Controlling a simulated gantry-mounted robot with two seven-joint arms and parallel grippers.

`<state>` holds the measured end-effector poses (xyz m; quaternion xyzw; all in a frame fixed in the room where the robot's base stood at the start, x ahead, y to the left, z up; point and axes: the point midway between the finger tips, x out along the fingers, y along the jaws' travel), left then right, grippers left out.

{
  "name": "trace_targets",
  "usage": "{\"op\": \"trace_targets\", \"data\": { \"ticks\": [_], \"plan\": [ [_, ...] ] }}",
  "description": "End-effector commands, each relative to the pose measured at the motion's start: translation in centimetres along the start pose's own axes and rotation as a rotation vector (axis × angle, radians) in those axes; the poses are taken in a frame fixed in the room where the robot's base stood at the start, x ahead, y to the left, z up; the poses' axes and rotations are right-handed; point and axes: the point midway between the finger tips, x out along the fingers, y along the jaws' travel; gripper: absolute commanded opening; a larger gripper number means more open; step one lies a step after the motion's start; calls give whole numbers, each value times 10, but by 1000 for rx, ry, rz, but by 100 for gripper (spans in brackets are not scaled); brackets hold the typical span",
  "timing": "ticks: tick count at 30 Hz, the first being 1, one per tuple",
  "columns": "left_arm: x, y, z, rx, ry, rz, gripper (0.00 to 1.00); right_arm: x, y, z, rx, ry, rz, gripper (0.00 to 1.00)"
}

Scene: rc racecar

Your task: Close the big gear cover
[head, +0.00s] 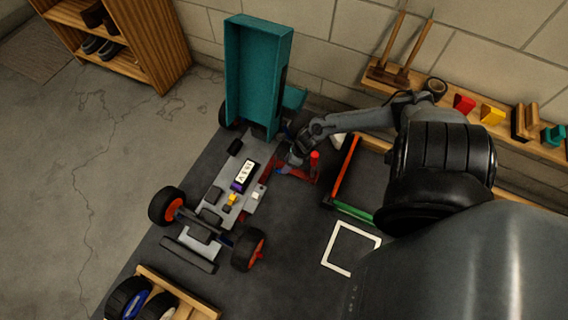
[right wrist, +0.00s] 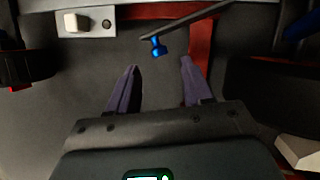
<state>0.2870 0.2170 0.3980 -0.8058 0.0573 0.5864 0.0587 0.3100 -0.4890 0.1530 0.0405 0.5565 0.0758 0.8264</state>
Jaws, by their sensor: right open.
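The RC car chassis (head: 222,205) sits on the dark mat, with a battery and small parts on it. My right gripper (head: 292,165) is low beside the chassis, right of the battery and below the cover. In the right wrist view its purple fingers (right wrist: 158,75) are apart with nothing between them. A dark lever with a blue end (right wrist: 158,46) lies just beyond the fingertips, over a red part (right wrist: 202,45). My left gripper is not in view.
A red post (head: 315,160) stands just right of the right gripper. A red and green frame (head: 343,170) and a white square outline (head: 350,248) lie right of the car. A wheel tray (head: 150,275) is in front. Shelves (head: 500,130) hold tools along the wall.

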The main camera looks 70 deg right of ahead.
Motion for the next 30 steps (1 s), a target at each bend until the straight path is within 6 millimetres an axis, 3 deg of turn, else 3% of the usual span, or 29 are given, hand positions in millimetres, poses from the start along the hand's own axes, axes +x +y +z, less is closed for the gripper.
{"op": "trace_targets", "data": {
  "ticks": [1, 6, 22, 26, 30],
  "plan": [
    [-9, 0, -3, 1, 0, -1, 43, -11, 0, 1, -3, 1, 0, 50],
    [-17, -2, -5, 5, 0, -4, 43, -25, 0, 0, -1, 1, 0, 50],
    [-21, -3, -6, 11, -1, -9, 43, -29, 4, 4, 23, -8, 10, 50],
    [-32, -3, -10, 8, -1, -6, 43, -36, 22, 22, 119, -39, 52, 50],
    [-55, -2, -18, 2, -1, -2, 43, -49, 61, 59, 335, -92, 154, 50]
  ]
}}
